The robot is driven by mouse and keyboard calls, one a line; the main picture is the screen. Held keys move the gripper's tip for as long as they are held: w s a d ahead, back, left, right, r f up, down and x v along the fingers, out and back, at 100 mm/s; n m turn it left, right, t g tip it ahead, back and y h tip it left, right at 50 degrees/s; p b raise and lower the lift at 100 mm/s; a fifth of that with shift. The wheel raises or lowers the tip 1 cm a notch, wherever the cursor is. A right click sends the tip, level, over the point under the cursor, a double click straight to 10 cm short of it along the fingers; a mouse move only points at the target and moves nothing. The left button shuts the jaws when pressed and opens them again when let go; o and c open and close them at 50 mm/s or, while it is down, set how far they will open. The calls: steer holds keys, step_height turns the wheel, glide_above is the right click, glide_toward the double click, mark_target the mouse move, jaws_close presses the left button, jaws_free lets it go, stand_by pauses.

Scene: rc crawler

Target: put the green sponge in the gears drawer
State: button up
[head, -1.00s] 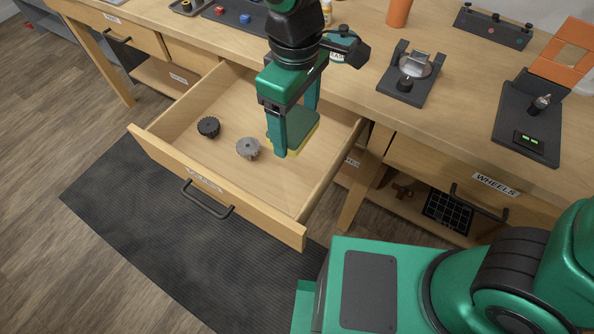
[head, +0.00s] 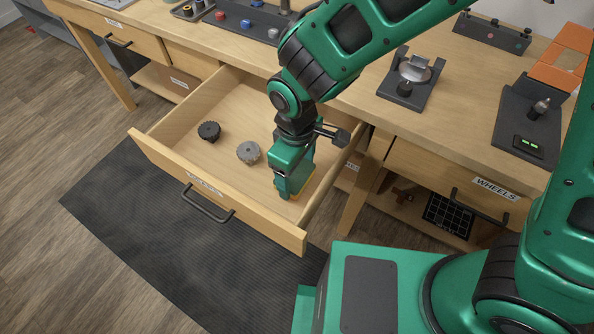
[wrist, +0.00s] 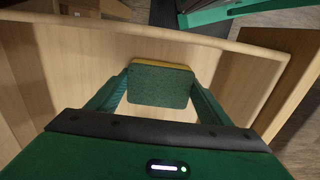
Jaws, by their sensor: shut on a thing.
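The green sponge (wrist: 160,86), with a yellow layer along its far edge, is held between the two fingers of my gripper (wrist: 160,92) in the wrist view. In the head view my gripper (head: 287,192) points down inside the open drawer (head: 277,229), near its front right corner. Only a thin yellow edge of the sponge shows there; the rest is hidden behind the gripper. I cannot tell whether the sponge touches the drawer floor. The drawer's front label is too blurred to read.
A black gear (head: 209,131) and a grey gear (head: 249,152) stand in the drawer, left of my gripper. The drawer's right wall (head: 336,178) is close by. A closed drawer marked WHEELS (head: 494,190) is at right. The workbench top (head: 350,105) is behind.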

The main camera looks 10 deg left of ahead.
mark_target(297, 174)
steer(key=shift+f, duration=0.45)
steer(key=shift+f, duration=0.3)
steer(key=o, duration=1)
steer(key=shift+f, duration=0.1)
steer(key=shift+r, duration=0.2)
step_height(297, 174, up, 11)
steer(key=shift+s+f, duration=0.1)
